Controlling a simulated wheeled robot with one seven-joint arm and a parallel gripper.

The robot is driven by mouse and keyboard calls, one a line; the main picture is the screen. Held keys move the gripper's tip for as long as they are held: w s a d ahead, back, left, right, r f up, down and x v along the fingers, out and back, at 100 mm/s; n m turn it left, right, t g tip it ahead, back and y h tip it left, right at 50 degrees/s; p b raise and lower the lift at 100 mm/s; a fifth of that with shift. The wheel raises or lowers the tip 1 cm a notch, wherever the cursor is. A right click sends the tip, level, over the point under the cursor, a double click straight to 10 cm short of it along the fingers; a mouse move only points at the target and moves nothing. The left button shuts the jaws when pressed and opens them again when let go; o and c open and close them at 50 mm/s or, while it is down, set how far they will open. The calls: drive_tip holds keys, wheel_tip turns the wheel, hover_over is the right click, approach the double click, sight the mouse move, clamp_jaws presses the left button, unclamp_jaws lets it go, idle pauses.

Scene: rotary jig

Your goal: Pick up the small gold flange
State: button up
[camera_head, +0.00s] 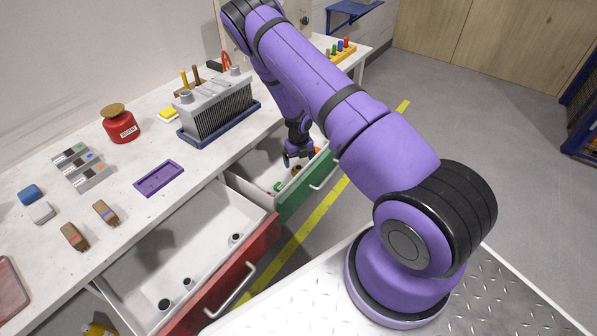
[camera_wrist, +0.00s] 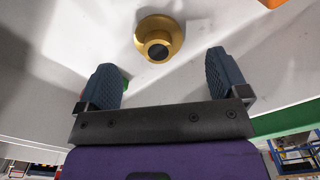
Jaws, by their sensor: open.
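The small gold flange (camera_wrist: 158,38) lies on the pale floor of a drawer in the wrist view. It has a round disc and a raised collar with a dark hole. My gripper (camera_wrist: 162,68) is open, with its two blue ridged fingers on either side below the flange and nothing between them. In the head view my gripper (camera_head: 299,160) reaches down into the open green-fronted drawer (camera_head: 308,187). A small brownish-gold shape (camera_head: 297,170) beside the fingers there appears to be the flange, partly hard to make out.
An orange piece (camera_wrist: 272,3) lies near the top right of the wrist view. A green piece (camera_head: 277,186) lies in the same drawer. The red-fronted drawer (camera_head: 240,275) stands open alongside, holding several small grey parts. A grey finned block (camera_head: 215,108) stands on the bench above.

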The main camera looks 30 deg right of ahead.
sight(298, 167)
wheel_tip(298, 167, down, 5)
drive_tip(key=shift+a+r, duration=0.1)
drive_tip(key=shift+a, duration=0.05)
drive_tip(key=c, duration=1.1)
